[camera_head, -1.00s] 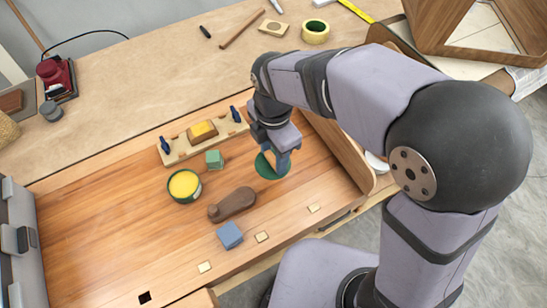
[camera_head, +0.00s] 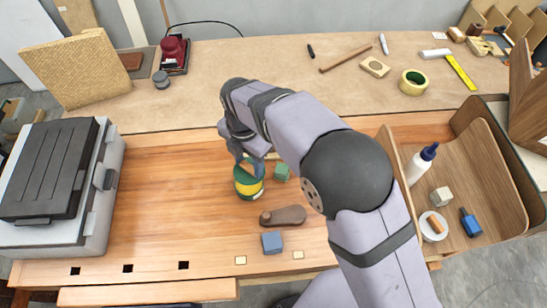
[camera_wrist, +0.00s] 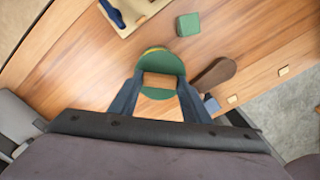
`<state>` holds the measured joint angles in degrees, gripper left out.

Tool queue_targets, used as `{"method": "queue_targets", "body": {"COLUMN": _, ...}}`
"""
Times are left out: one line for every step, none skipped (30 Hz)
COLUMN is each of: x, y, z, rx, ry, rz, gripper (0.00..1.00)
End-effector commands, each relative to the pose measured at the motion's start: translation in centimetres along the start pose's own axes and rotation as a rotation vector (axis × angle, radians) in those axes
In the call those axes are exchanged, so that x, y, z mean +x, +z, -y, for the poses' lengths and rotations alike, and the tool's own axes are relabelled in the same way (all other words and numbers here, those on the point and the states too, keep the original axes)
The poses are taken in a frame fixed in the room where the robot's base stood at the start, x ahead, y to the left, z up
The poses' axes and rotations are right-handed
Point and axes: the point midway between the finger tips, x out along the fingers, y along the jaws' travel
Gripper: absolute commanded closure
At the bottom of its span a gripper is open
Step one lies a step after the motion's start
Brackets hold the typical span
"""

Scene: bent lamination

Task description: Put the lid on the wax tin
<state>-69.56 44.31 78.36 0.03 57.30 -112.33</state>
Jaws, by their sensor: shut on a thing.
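My gripper (camera_wrist: 157,84) is shut on the wooden handle of the round green lid (camera_wrist: 160,64). The lid hangs over the wax tin, covering most of it in the wrist view; a thin yellow sliver of wax (camera_wrist: 153,50) shows past its far edge. In the head view the green wax tin (camera_head: 248,193) with yellow wax stands on the wooden bench tray, and my gripper (camera_head: 247,168) is at its far side, above it. The lid and tin overlap there, so I cannot tell whether they touch.
A small green block (camera_head: 281,172) stands close right of the tin. A brown wooden tool (camera_head: 283,215) and a blue block (camera_head: 272,242) lie nearer the front. A grey-black machine (camera_head: 60,185) fills the left. Bare tray lies left of the tin.

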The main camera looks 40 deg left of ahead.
Motion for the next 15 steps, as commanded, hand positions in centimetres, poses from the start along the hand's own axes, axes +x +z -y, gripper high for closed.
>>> {"method": "queue_targets", "body": {"x": 0.0, "y": -0.3, "z": -0.3, "rx": -0.012, "ry": 0.000, "rz": 0.000, "gripper": 0.79}}
{"method": "queue_targets", "body": {"x": 0.0, "y": -0.4, "z": -0.4, "rx": -0.016, "ry": 0.000, "rz": 0.000, "gripper": 0.79}}
{"method": "queue_targets", "body": {"x": 0.1, "y": -0.5, "z": -0.5, "rx": -0.021, "ry": 0.000, "rz": 0.000, "gripper": 0.79}}
{"method": "queue_targets", "body": {"x": 0.1, "y": -0.5, "z": -0.6, "rx": -0.022, "ry": 0.000, "rz": 0.000, "gripper": 0.79}}
{"method": "queue_targets", "body": {"x": 0.1, "y": -0.5, "z": -0.6, "rx": -0.023, "ry": 0.000, "rz": 0.000, "gripper": 0.79}}
{"method": "queue_targets", "body": {"x": 0.2, "y": -0.5, "z": -0.6, "rx": -0.024, "ry": 0.000, "rz": 0.000, "gripper": 0.79}}
{"method": "queue_targets", "body": {"x": 0.2, "y": -0.5, "z": -0.6, "rx": -0.023, "ry": 0.000, "rz": 0.000, "gripper": 0.79}}
{"method": "queue_targets", "body": {"x": 0.2, "y": -0.5, "z": -0.6, "rx": -0.023, "ry": 0.000, "rz": 0.000, "gripper": 0.79}}
{"method": "queue_targets", "body": {"x": 0.3, "y": -0.5, "z": -0.6, "rx": -0.023, "ry": 0.000, "rz": 0.000, "gripper": 0.79}}
{"method": "queue_targets", "body": {"x": 0.4, "y": -0.5, "z": -0.6, "rx": -0.023, "ry": 0.000, "rz": 0.000, "gripper": 0.79}}
{"method": "queue_targets", "body": {"x": 0.5, "y": -0.5, "z": -0.6, "rx": -0.022, "ry": 0.000, "rz": 0.000, "gripper": 0.79}}
{"method": "queue_targets", "body": {"x": 0.6, "y": -0.5, "z": -0.6, "rx": -0.022, "ry": 0.000, "rz": 0.000, "gripper": 0.79}}
{"method": "queue_targets", "body": {"x": 0.7, "y": -0.5, "z": -0.6, "rx": -0.022, "ry": 0.000, "rz": 0.000, "gripper": 0.79}}
{"method": "queue_targets", "body": {"x": 0.8, "y": -0.5, "z": -0.6, "rx": -0.022, "ry": 0.000, "rz": 0.000, "gripper": 0.79}}
{"method": "queue_targets", "body": {"x": 1.0, "y": -0.5, "z": -0.6, "rx": -0.022, "ry": 0.000, "rz": 0.000, "gripper": 0.79}}
